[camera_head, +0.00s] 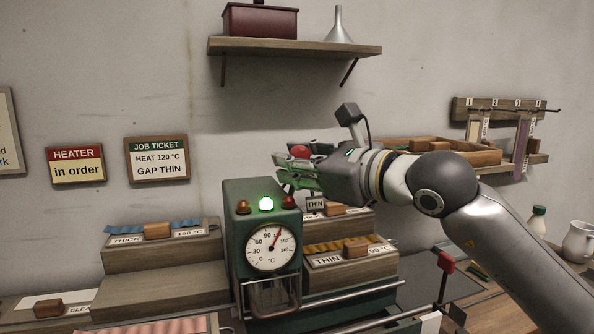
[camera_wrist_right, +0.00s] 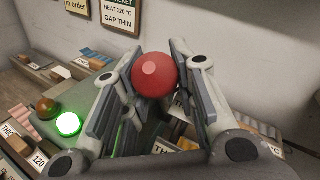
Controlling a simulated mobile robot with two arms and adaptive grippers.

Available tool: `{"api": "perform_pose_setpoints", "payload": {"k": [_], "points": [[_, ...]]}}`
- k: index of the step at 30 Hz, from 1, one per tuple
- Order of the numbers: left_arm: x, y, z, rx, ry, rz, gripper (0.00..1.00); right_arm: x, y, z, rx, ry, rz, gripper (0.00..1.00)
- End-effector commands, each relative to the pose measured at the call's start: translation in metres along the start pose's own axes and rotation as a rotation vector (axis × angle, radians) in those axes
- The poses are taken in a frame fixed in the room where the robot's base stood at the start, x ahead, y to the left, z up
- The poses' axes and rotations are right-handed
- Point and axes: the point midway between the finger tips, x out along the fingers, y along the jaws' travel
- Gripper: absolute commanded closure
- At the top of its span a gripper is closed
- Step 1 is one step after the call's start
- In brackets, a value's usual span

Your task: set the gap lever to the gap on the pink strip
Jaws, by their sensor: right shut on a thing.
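The red ball knob (camera_head: 299,151) of a lever stands above the green machine (camera_head: 236,218). My right gripper (camera_head: 297,166) is shut on it from the right. In the right wrist view the red knob (camera_wrist_right: 155,75) sits between the two fingers; the lever's stem is mostly hidden. The pink strip (camera_head: 160,327) lies at the bottom left, cut off by the frame. My left gripper is not in view.
A job ticket (camera_head: 157,160) reads HEAT 120 °C, GAP THIN. The green lamp (camera_head: 266,203) is lit above a dial (camera_head: 270,247). Stepped wooden stands with blue (camera_head: 128,229) and orange (camera_head: 326,247) strips flank the machine. A second red-knobbed lever (camera_head: 446,262) stands right.

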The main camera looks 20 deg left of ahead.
Motion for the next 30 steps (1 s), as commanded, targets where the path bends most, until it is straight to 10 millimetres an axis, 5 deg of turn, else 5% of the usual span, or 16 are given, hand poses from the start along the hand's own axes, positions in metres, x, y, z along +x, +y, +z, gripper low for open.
{"api": "perform_pose_setpoints", "payload": {"k": [15,16,19,30], "points": [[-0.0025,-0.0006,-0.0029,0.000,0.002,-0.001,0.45,-0.0022,-0.0010,0.0029,-0.003,-0.012,-0.006,1.00],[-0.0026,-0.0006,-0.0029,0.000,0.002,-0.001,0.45,-0.0022,-0.0010,0.0029,-0.003,-0.011,-0.006,0.70],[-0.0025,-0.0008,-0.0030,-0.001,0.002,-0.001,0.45,-0.0020,-0.0007,0.0024,-0.003,-0.010,-0.005,0.58],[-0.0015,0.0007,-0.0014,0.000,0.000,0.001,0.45,-0.0039,0.0004,0.0008,-0.002,-0.007,-0.003,0.57]]}}
